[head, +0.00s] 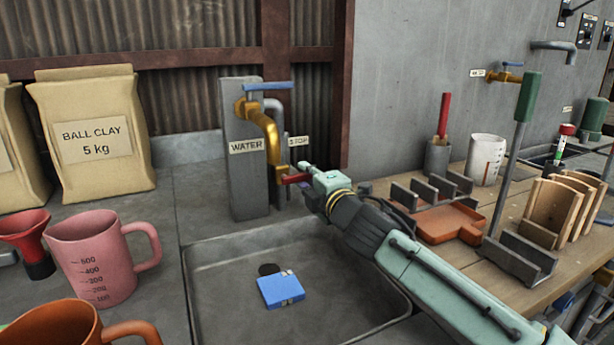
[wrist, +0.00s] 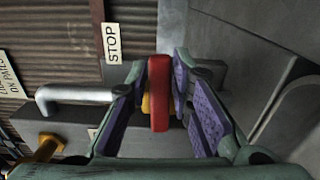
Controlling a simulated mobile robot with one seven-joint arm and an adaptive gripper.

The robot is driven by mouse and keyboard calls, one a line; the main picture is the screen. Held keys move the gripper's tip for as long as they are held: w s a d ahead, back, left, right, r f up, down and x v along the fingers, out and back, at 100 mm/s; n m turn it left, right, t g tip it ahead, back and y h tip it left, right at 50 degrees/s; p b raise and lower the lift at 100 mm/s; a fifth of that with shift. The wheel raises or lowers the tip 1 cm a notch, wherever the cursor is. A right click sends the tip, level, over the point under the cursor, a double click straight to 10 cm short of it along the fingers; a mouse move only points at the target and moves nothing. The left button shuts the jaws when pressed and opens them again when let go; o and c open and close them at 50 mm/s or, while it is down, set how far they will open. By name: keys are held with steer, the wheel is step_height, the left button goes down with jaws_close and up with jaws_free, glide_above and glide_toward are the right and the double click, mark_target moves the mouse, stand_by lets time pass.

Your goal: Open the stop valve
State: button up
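The stop valve's red handle (head: 295,178) is on the pipework beside the grey post, below a small STOP label (head: 299,141). In the wrist view the red handle (wrist: 159,93) runs lengthwise between my fingers, with a bit of yellow behind it. My gripper (head: 308,181) reaches it from the right; in the wrist view its purple-padded fingertips (wrist: 161,80) close in on both sides of the handle. They look shut on it, with at most a sliver of room on the right. The valve body is mostly hidden.
A brass tap with a blue lever (head: 267,87) and a WATER label stands just left. Below is a sink (head: 215,290) with a blue block (head: 281,290). A pink jug (head: 95,255) stands left; a wooden bench (head: 515,205) with racks stands right.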

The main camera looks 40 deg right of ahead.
mark_target(302, 173)
jaws_close()
steer(key=shift+r+n, duration=0.2)
steer(key=shift+n, duration=0.1)
stand_by(0.4)
steer(key=shift+r+n+p, duration=0.55)
steer(key=shift+n+p, duration=0.55)
steer(key=shift+w+a+r+n+p, duration=0.15)
steer(key=shift+r+n+p, duration=0.1)
steer(key=shift+n, duration=0.55)
steer(key=shift+s+a+r+n+p, duration=0.15)
steer(key=shift+r+n+p, duration=0.1)
steer(key=shift+n, duration=0.55)
steer(key=shift+w+a+r+n+p, duration=0.15)
steer(key=shift+r+n+p, duration=0.1)
steer(key=shift+n, duration=0.55)
steer(key=shift+o, duration=2.2)
jaws_free()
steer(key=shift+f, duration=0.1)
